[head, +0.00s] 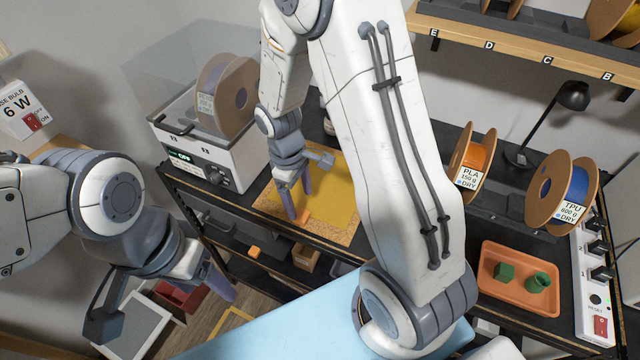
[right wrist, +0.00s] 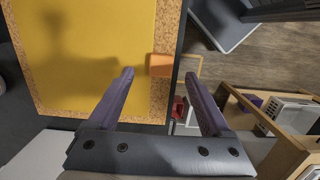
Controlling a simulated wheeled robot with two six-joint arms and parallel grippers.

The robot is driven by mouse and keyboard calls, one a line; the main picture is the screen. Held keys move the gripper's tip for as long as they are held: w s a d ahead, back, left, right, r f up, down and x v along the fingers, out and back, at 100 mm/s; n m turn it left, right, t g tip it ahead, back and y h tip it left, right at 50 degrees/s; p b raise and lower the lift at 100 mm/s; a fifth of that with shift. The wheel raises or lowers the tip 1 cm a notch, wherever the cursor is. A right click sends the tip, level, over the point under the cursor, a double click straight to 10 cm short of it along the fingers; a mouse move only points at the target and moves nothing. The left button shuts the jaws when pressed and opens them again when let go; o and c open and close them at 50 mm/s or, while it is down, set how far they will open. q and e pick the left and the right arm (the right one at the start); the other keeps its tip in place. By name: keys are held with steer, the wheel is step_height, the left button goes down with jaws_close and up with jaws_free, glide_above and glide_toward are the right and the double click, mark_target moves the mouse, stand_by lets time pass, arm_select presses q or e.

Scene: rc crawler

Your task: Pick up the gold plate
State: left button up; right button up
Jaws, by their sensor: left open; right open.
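The gold plate (head: 333,188) lies flat on a speckled cork-like sheet (head: 268,203) on the black bench. It fills the upper left of the right wrist view (right wrist: 85,60). A small orange tab (head: 302,217) sits at its near edge; whether it is part of the plate I cannot tell. My right gripper (head: 298,205) is open at this edge. In the right wrist view, the open fingers (right wrist: 160,75) lie on either side of the orange tab (right wrist: 160,65), with nothing gripped. My left gripper (head: 223,284) is open and empty, left of the bench, away from the plate.
A filament dryer (head: 210,150) with a spool stands left of the plate. Spools marked PLA (head: 473,160) and TPU (head: 562,190), a lamp (head: 572,95) and an orange tray (head: 490,286) with green parts stand right. A lettered shelf (head: 460,32) hangs above.

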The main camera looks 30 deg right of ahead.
mark_target(301, 214)
steer(key=shift+s+a+f+p, duration=0.1)
steer(key=shift+f+p, duration=0.6)
steer(key=shift+f, duration=1.85)
jaws_close()
